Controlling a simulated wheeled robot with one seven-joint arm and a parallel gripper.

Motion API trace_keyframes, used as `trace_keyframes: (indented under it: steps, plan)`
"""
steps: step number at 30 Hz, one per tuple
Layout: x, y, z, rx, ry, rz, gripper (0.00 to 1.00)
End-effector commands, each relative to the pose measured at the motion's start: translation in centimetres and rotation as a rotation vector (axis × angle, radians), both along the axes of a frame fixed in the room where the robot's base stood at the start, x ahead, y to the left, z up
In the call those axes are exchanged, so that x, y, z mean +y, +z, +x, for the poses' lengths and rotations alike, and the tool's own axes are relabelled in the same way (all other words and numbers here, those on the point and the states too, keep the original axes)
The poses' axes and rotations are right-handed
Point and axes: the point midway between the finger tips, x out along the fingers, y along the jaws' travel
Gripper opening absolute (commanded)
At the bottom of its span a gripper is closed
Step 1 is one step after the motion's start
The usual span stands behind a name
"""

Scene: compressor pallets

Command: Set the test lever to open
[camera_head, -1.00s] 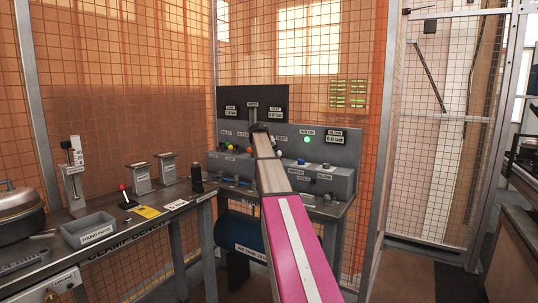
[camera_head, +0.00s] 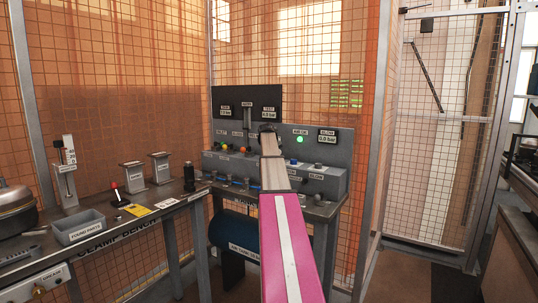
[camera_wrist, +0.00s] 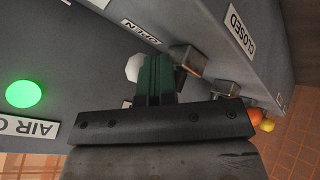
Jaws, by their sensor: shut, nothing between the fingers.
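A grey test panel (camera_head: 340,147) stands on a bench at the back in the head view. My gripper (camera_wrist: 154,78) is shut, its dark fingers together and nothing held, close to the panel face. In the head view my gripper (camera_head: 267,130) covers the panel's middle. A whitish knob (camera_wrist: 132,68) shows just beside and partly behind the fingers; it may be the test lever's knob. I cannot tell whether they touch. An OPEN label (camera_wrist: 140,32) and a CLOSED label (camera_wrist: 241,34) are above in the wrist view. The lever's shaft and position are hidden.
A green lamp (camera_wrist: 23,94) is lit on the panel. Metal blocks (camera_wrist: 188,58) and orange and yellow knobs (camera_wrist: 267,125) lie to the right in the wrist view. The clamp bench (camera_head: 150,216) with a parts tray (camera_head: 80,227) stands left. Mesh fencing is behind.

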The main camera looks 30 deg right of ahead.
Motion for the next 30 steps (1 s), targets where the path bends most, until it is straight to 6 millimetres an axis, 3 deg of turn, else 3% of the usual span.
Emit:
trace_keyframes:
  steps: [22, 30]
  plan:
    - [-0.5, 0.1, -0.3, 0.001, -0.005, -0.001, 0.0]
    - [0.6, 2.1, -1.3, -0.001, -0.004, 0.0, 0.0]
